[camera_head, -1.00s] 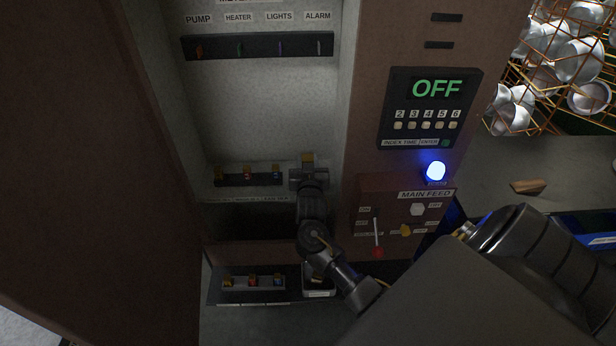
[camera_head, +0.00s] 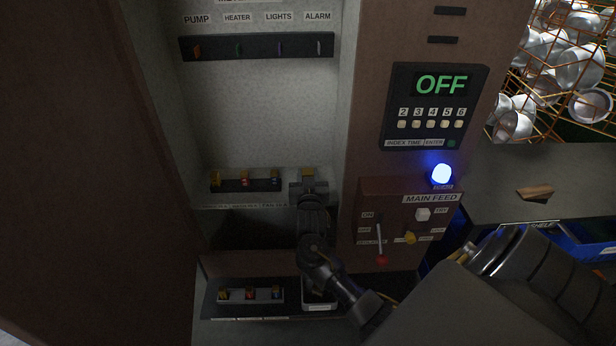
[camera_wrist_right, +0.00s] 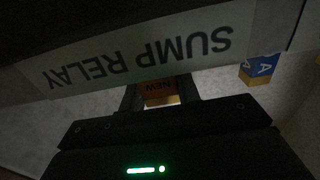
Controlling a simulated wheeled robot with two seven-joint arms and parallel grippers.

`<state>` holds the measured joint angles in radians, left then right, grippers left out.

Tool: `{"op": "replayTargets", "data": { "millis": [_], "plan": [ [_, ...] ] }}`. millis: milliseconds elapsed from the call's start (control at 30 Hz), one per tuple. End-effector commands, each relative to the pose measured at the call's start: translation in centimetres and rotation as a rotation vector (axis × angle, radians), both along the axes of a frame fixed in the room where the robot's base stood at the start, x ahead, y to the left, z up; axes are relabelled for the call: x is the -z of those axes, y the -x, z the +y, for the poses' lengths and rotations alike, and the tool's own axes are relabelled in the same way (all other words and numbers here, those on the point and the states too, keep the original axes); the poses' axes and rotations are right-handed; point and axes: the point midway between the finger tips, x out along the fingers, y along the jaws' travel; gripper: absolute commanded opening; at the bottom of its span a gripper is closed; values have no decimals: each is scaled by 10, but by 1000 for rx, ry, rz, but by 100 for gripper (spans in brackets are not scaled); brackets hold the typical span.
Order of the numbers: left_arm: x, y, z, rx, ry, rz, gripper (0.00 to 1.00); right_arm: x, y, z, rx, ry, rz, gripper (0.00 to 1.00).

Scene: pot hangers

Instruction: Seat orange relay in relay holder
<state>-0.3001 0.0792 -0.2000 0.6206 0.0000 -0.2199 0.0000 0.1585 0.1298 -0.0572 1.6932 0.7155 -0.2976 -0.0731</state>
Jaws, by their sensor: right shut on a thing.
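My right gripper (camera_head: 309,184) is shut on the orange relay (camera_head: 308,172) at the cabinet's middle shelf, just right of a dark strip (camera_head: 234,187) carrying relays. In the right wrist view the relay (camera_wrist_right: 160,97) shows an orange face marked NEW and a yellowish edge, between the fingers (camera_wrist_right: 160,90). A SUMP RELAY label (camera_wrist_right: 140,48) runs along an edge in front of it, upside down. The relay holder's socket is hidden, so I cannot tell whether the relay is in it. My left gripper is not in view.
A blue-faced block (camera_wrist_right: 260,68) marked A stands beside the gripper in the wrist view. A lower shelf bears a relay strip (camera_head: 237,296) and a white-rimmed bin (camera_head: 320,307).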

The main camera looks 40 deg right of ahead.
Motion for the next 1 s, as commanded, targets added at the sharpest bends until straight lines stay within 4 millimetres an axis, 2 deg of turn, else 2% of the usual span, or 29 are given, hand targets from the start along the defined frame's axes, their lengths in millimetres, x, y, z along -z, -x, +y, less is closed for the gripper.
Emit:
{"op": "replayTargets", "data": {
  "millis": [33,67,200,567,667,1000],
  "plan": [
    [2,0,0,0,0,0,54,3,0,0,0,-1,1,9],
    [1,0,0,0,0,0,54,2,0,0,0,-1,1,36],
    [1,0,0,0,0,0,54,2,0,0,0,-1,1,54],
    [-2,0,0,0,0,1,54,-3,1,1,0,0,0,54],
    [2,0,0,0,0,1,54,1,12,9,-1,-3,0,54],
    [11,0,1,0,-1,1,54,1,68,52,0,-5,0,54]
  ]
}}
